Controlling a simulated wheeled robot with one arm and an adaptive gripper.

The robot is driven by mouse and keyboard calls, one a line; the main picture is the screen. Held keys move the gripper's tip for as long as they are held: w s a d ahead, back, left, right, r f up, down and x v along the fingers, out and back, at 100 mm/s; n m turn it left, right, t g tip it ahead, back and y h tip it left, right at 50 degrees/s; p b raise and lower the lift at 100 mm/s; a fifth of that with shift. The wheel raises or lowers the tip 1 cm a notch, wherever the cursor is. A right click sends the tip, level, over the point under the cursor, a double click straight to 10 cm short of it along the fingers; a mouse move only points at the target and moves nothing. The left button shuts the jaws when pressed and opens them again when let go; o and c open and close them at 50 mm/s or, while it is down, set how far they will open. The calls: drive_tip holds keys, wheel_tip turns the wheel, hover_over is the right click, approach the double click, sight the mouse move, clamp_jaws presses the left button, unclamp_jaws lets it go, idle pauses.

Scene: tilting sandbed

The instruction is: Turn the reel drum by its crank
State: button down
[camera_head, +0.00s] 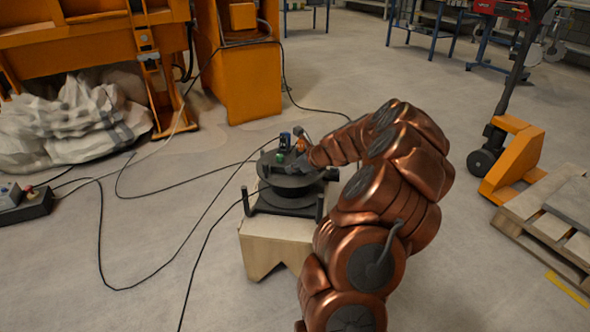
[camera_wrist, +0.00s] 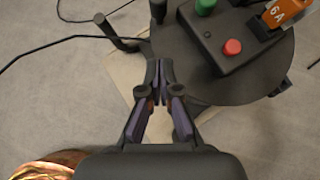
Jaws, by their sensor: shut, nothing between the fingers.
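The reel drum (camera_head: 286,183) is a dark, round, flat-topped reel lying on a low wooden stand (camera_head: 262,243) in the head view. In the wrist view its dark disc (camera_wrist: 200,68) fills the upper right. My gripper (camera_wrist: 158,66) is shut and empty, with its tips over or beside the disc's left edge. A short dark post (camera_wrist: 158,10) stands just beyond the tips; I cannot tell whether it is the crank handle. In the head view, my arm reaches in from the right and my fingers are hard to make out against the drum.
A control box with a green button (camera_wrist: 205,6) and a red button (camera_wrist: 232,47) sits on the drum, beside an orange block (camera_wrist: 284,12). Black cables (camera_head: 150,275) cross the floor on the left. A pallet (camera_head: 545,222) stands right.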

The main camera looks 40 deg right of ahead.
sight(274, 182)
drive_tip(key=b+x, duration=0.2)
drive_tip(key=x, duration=0.4)
drive_tip(key=shift+f, duration=0.3)
drive_tip(key=shift+w+a+r+b, duration=0.1)
drive_tip(key=shift+w+r+b, duration=0.1)
drive_tip(key=shift+w+b, duration=0.7)
drive_tip(key=shift+w+a+r, duration=0.15)
drive_tip(key=shift+w, duration=0.75)
drive_tip(key=shift+w+r+p, duration=0.1)
drive_tip(key=shift+r+p, duration=0.05)
drive_tip(key=shift+p, duration=0.2)
